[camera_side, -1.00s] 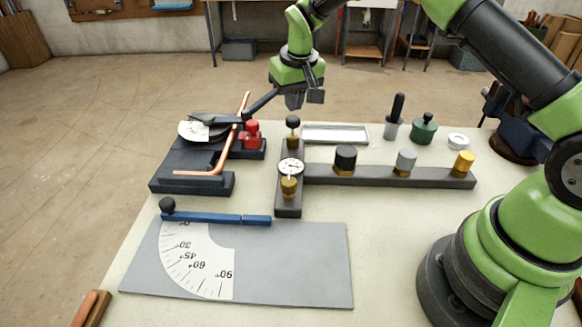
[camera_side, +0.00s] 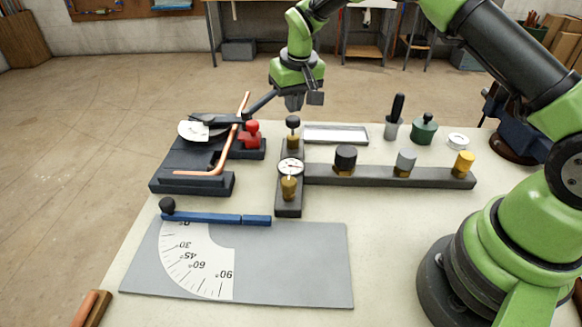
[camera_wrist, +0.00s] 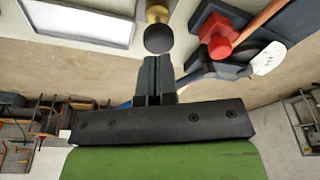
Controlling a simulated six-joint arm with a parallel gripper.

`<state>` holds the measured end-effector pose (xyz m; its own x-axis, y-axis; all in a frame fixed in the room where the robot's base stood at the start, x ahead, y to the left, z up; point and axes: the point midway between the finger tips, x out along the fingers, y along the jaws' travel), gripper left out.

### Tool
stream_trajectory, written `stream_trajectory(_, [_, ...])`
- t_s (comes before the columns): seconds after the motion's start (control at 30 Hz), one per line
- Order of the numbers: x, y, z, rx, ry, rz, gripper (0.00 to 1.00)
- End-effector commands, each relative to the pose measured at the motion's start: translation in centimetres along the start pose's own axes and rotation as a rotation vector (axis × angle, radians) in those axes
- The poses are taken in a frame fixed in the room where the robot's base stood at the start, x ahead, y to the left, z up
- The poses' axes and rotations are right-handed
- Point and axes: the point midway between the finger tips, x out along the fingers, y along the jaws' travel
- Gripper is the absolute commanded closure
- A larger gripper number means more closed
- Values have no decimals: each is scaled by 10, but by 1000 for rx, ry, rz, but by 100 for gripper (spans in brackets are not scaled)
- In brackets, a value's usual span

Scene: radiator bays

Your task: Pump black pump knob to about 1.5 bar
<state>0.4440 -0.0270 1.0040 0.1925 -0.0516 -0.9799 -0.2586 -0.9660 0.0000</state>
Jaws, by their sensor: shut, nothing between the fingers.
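The black pump knob (camera_side: 293,121) sits on a brass stem at the back end of the dark gauge block (camera_side: 289,211). It also shows in the wrist view (camera_wrist: 158,39), just beyond my fingertips. The round white gauge (camera_side: 291,167) is in front of the knob in the side view; its reading is too small to tell. My gripper (camera_side: 304,99) is above and slightly behind the knob. In the wrist view its fingers (camera_wrist: 157,62) are shut together with nothing between them. I cannot tell for certain whether they touch the knob, but a gap shows in the side view.
A red knob (camera_side: 251,132) and the bending tool with a copper pipe (camera_side: 232,150) stand close on the left. A white tray (camera_side: 336,133) lies close on the right. Black, grey and yellow caps (camera_side: 345,158) stand along the bar. A green bottle (camera_side: 424,128) stands farther right.

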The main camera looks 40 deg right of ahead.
Motion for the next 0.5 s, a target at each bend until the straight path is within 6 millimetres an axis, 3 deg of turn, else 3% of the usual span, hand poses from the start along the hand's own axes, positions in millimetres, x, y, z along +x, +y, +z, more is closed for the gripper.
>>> stream_trajectory(0.5, [21,0,2,0,-1,0,100])
